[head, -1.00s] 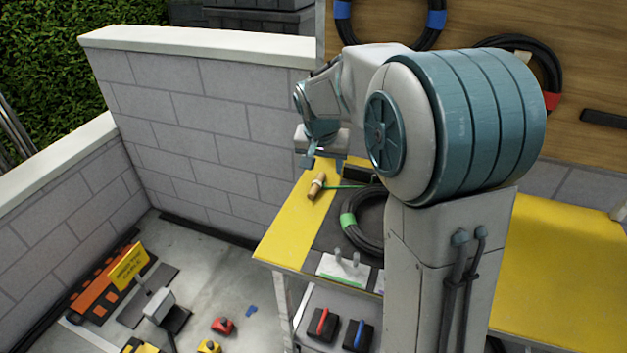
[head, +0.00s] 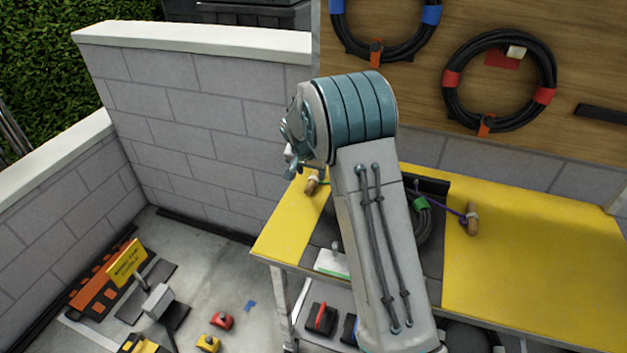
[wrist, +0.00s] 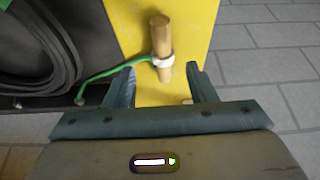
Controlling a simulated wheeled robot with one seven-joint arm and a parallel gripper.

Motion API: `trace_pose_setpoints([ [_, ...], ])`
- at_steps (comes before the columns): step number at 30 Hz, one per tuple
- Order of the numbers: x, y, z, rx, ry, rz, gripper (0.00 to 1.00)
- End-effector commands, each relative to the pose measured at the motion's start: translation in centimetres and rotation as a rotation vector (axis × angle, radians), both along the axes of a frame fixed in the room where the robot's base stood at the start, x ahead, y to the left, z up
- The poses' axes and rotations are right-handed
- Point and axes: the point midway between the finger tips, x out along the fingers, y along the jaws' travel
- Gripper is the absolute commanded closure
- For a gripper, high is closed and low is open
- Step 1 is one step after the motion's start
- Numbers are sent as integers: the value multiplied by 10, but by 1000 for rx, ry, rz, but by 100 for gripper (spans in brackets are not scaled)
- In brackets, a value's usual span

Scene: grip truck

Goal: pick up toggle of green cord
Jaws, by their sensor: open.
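The toggle of the green cord is a short wooden peg with a pale band around its middle. In the wrist view the toggle (wrist: 161,36) lies on the yellow bench top, and the green cord (wrist: 112,69) runs from its band to the left. My gripper (wrist: 162,69) is open, one finger left and one right of the toggle's near end; I cannot tell how high it is above it. In the head view the toggle (head: 311,186) shows in part at the bench's left end, with my arm covering the cord and most of the gripper.
A second wooden toggle (head: 473,220) on a purple cord lies to the right. A black cable coil (wrist: 40,45) lies on a dark mat beside the green cord. The yellow bench (head: 560,260) is clear at right. A block wall (head: 205,130) stands beyond.

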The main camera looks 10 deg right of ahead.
Motion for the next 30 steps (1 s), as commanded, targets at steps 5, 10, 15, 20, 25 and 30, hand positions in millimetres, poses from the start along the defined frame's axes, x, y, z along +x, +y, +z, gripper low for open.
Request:
trace_pose_setpoints([
  [5,6,-2,-8,0,1,0,49],
  [10,19,-7,-24,0,1,0,49],
  [15,25,-10,-41,-1,1,1,49],
  [20,26,-11,-46,0,0,0,49],
  [25,26,-11,-46,0,0,0,52],
  [30,26,-11,-46,0,0,0,98],
])
